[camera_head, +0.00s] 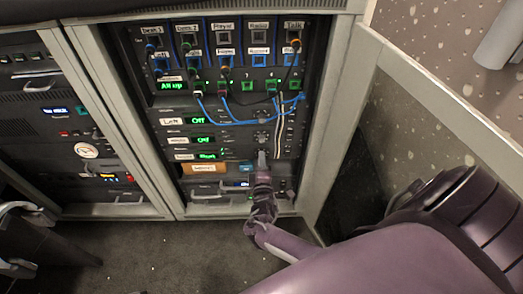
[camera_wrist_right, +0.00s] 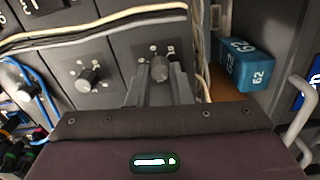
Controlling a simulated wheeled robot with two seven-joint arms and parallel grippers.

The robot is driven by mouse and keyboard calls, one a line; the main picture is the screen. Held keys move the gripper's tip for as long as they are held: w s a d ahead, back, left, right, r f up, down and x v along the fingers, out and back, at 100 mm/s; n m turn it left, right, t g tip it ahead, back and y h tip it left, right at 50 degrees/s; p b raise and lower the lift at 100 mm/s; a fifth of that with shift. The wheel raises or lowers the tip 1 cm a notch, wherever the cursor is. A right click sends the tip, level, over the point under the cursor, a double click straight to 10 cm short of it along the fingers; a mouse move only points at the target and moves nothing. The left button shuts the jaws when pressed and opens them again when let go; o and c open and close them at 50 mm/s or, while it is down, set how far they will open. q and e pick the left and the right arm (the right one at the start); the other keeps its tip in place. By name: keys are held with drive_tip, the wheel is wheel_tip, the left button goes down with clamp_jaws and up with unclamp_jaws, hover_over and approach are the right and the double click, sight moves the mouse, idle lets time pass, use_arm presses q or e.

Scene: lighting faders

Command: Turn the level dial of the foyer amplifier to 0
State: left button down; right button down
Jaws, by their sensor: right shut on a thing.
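The rack holds three stacked amplifier rows, each with a white label and a green display. The top one (camera_head: 186,121) reads Left and Off; the lowest (camera_head: 193,156) has a label too small to read surely, so I cannot confirm it is the foyer one. My right gripper (camera_head: 262,158) is at the right end of this lowest row. In the right wrist view its grey fingers (camera_wrist_right: 160,84) are shut on a small round level dial (camera_wrist_right: 160,67). The dial's pointer and scale are not readable. My left gripper is not in view.
Another dial (camera_wrist_right: 88,80) sits beside the held one. White cables (camera_wrist_right: 90,32) run close past the dials; blue cables (camera_head: 245,118) loop above. A blue numbered block (camera_wrist_right: 247,65) and a grey handle (camera_wrist_right: 300,110) are at the right. The rack's right post (camera_head: 340,110) stands near my arm.

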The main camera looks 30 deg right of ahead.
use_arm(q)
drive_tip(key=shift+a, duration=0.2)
use_arm(e)
drive_tip(key=shift+n, duration=0.4)
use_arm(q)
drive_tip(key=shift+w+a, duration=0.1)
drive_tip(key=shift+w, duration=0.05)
use_arm(e)
drive_tip(key=c, duration=1.3)
unclamp_jaws()
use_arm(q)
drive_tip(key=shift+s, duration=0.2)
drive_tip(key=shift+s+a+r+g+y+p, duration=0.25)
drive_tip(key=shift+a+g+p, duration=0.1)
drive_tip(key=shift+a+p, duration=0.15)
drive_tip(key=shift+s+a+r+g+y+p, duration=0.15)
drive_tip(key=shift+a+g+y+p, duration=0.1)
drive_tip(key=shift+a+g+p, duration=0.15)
use_arm(e)
drive_tip(key=v, duration=0.7)
drive_tip(key=shift+s+a, duration=0.2)
drive_tip(key=shift+s, duration=0.15)
